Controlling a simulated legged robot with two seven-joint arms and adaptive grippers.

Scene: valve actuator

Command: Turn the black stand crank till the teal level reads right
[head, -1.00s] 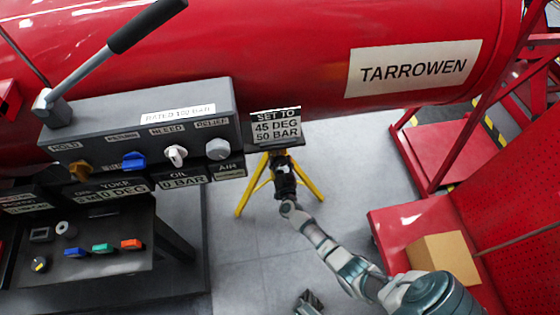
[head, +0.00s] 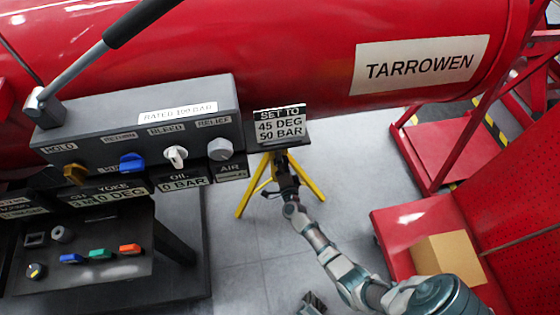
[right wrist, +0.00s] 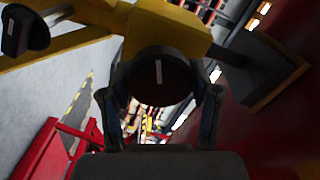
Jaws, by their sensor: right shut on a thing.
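The yellow tripod stand (head: 247,200) is below the sign in the head view. My right gripper (head: 287,180) is at its upper part, reached from the front. In the right wrist view, my right gripper (right wrist: 160,105) has its fingers on either side of a round black knob (right wrist: 158,82) with a white mark, on the stand's yellow head (right wrist: 165,30). It is shut on this knob. Another black knob (right wrist: 24,32) with a white mark is at upper left. I cannot make out a teal level. A grey part, perhaps my left gripper (head: 311,304), barely shows at the bottom edge.
A sign (head: 280,126) reads "SET TO 45 DEG 50 BAR". The grey panel (head: 130,125) has labels reading yoke 0 DEG and oil 0 BAR. A red cart (head: 400,222) carries a cardboard box (head: 450,258) at the right. Grey floor is clear around the stand.

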